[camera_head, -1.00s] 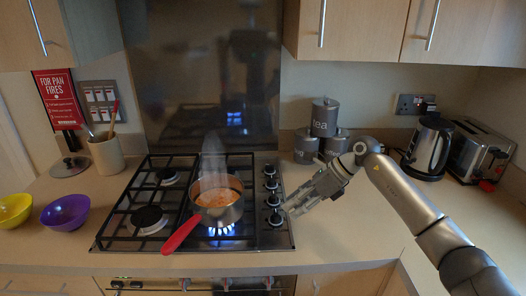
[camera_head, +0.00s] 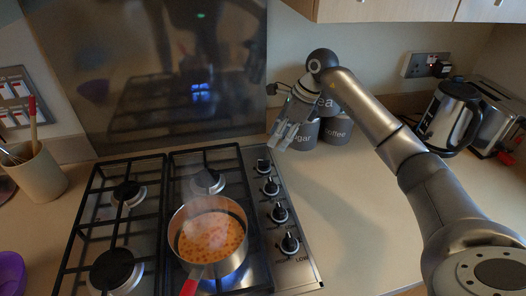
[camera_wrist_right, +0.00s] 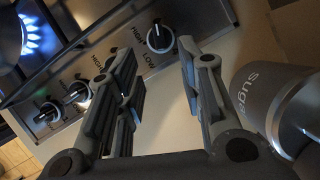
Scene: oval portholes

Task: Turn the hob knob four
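The hob knobs run in a column down the right side of the gas hob (camera_head: 253,200): the farthest knob (camera_head: 263,165), a second (camera_head: 271,187), a third (camera_head: 280,213) and the nearest (camera_head: 290,243). No numbers show on them. My right gripper (camera_head: 283,136) hangs just beyond the farthest knob, apart from it, fingers pointing down. In the right wrist view its fingers (camera_wrist_right: 157,52) are spread with nothing between them. One knob (camera_wrist_right: 160,38) lies ahead of the gap between the fingertips; others (camera_wrist_right: 78,91) sit left of the fingers. My left gripper is out of view.
A steaming saucepan (camera_head: 209,236) of orange food stands on the hob; a blue flame (camera_wrist_right: 30,36) burns in the wrist view. Grey canisters (camera_head: 337,130) stand close behind my right gripper. A kettle (camera_head: 450,115) and toaster (camera_head: 495,120) are right. The counter right of the hob is clear.

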